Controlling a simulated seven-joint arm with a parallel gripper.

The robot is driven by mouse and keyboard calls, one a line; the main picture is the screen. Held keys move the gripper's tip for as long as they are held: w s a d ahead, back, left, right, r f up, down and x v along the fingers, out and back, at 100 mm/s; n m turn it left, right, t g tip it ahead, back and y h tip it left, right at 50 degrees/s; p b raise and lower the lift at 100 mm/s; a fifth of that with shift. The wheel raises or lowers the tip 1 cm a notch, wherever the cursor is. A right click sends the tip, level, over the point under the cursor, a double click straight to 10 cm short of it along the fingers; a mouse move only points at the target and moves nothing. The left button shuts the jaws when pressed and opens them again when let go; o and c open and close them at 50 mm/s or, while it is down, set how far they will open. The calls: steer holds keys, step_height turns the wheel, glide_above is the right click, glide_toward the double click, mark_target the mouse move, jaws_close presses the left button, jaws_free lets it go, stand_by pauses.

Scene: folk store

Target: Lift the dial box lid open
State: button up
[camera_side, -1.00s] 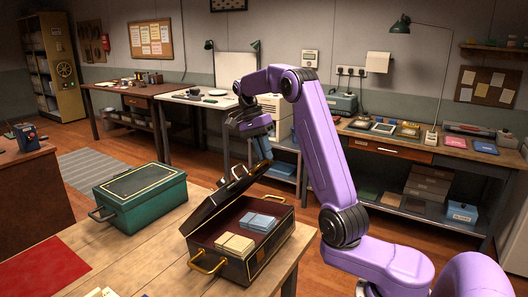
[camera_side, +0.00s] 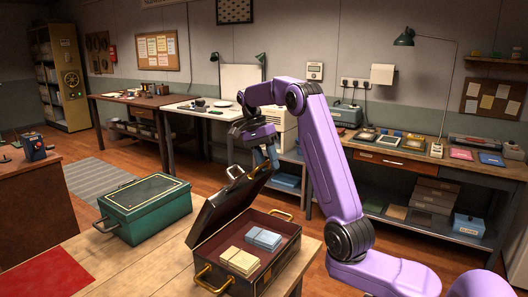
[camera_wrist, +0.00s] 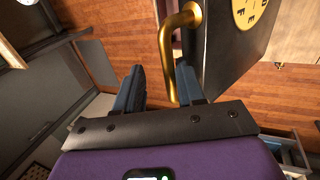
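The dial box (camera_side: 268,272) is a dark case with brass handles on the table; its red inside holds cream cards (camera_side: 238,261) and blue cards (camera_side: 263,239). Its lid (camera_side: 226,210) stands raised at a tilt, with a brass handle (camera_side: 235,172) at its upper edge. My gripper (camera_side: 271,158) is close to the lid's upper far corner. In the wrist view my gripper (camera_wrist: 162,78) has its blue fingers apart. The lid's brass handle (camera_wrist: 170,60) reaches into the gap, nearer the right finger; contact is unclear. A yellow dial face (camera_wrist: 250,10) shows on the lid.
A green box (camera_side: 150,213) with gold trim stands left of the dial box on the wooden table (camera_side: 95,262). A side bench (camera_side: 400,172) with a lamp and trays is at the right. Floor shows beyond the table.

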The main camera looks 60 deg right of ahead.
steer(key=v, duration=0.6)
steer(key=shift+r, duration=0.3)
steer(key=shift+w+a, duration=0.1)
stand_by(1.1)
